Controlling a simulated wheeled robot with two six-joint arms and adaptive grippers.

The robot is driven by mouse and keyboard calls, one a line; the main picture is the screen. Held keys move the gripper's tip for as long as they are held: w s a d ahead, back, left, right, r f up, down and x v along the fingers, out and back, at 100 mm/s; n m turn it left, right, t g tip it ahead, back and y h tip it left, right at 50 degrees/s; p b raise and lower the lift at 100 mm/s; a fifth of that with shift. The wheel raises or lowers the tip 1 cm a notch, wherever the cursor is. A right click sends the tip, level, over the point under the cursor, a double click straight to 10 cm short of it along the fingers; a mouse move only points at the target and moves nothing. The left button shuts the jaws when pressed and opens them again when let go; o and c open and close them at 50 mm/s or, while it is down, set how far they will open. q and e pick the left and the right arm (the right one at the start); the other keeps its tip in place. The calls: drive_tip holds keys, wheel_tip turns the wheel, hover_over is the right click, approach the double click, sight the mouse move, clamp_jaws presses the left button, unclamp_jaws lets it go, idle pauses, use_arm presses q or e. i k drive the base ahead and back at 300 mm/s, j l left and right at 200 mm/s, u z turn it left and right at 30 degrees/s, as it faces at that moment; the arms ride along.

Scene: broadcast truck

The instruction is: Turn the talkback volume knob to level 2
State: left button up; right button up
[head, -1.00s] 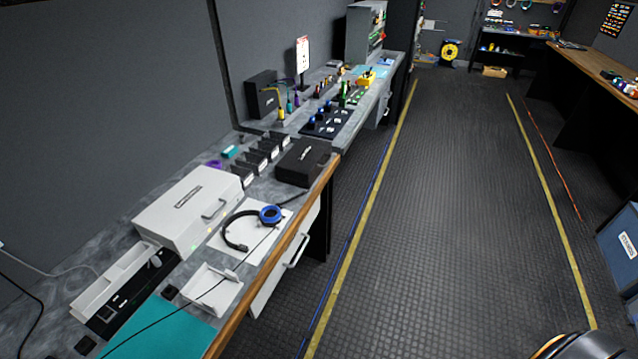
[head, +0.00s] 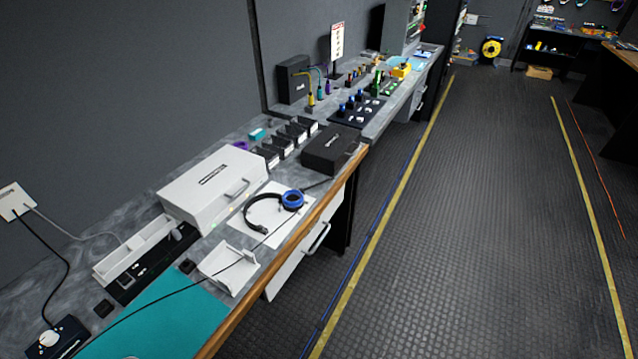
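A small black box (head: 70,334) with a pale round knob (head: 48,339) sits at the lower left corner of the bench, cut by the frame's bottom edge. It may be the talkback volume control; its lettering and level marks are too small to read. A black cable runs from it up to a white wall plate (head: 15,202). Neither of my grippers is in view.
The floor (head: 460,230) to the right is clear.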

sight(49, 338)
drive_tip(key=k+j+u, duration=0.1)
drive_tip(key=u, duration=1.9)
drive_tip(key=k+l+u, duration=0.15)
drive_tip(key=k+u, duration=0.15)
drive_tip(key=u, duration=0.2)
